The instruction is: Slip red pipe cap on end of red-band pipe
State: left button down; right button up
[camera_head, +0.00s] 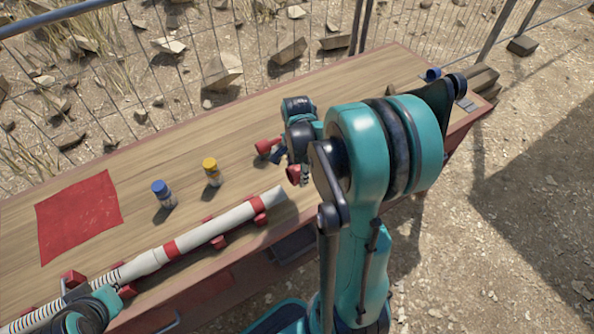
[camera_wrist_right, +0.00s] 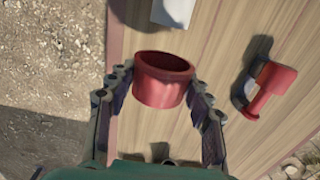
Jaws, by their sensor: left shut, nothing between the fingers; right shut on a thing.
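The red pipe cap (camera_wrist_right: 160,88) sits between the fingers of my right gripper (camera_wrist_right: 160,100), which is shut on it. Its open mouth faces the top of the right wrist view; it also shows in the head view (camera_head: 293,175). The white red-band pipe (camera_head: 205,233) lies across red supports along the near side of the table. Its bare right end (camera_head: 276,196) is apart from the cap, below and left of it; a pale end shows in the wrist view (camera_wrist_right: 173,11). My left gripper (camera_head: 98,294) is shut beside the pipe's left part; its fingertips are partly hidden.
The wooden table (camera_head: 150,150) carries a blue-capped bottle (camera_head: 162,194), a yellow-capped bottle (camera_head: 211,171) and a red cloth (camera_head: 78,215). A red fitting (camera_head: 266,147) lies near my right gripper. A wire fence (camera_head: 250,60) runs behind the table.

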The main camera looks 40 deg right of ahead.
aim_at(279, 190)
jog(key=f+b, duration=0.2)
jog(key=f, duration=0.1)
jog(key=f+b, duration=0.1)
jog(key=shift+a+f, duration=0.3)
jog(key=shift+w+a+f+b, duration=0.1)
jog(key=shift+a+f+b, duration=0.3)
jog(key=shift+f+b, duration=0.3)
dwell(0.4)
jog(key=shift+a, duration=0.15)
jog(key=shift+w+a, duration=0.15)
jog(key=shift+a, duration=1)
jog(key=shift+w+a, duration=0.1)
jog(key=shift+a, duration=1)
jog(key=shift+a, duration=0.1)
jog(key=o, duration=1)
jog(key=shift+r, duration=0.1)
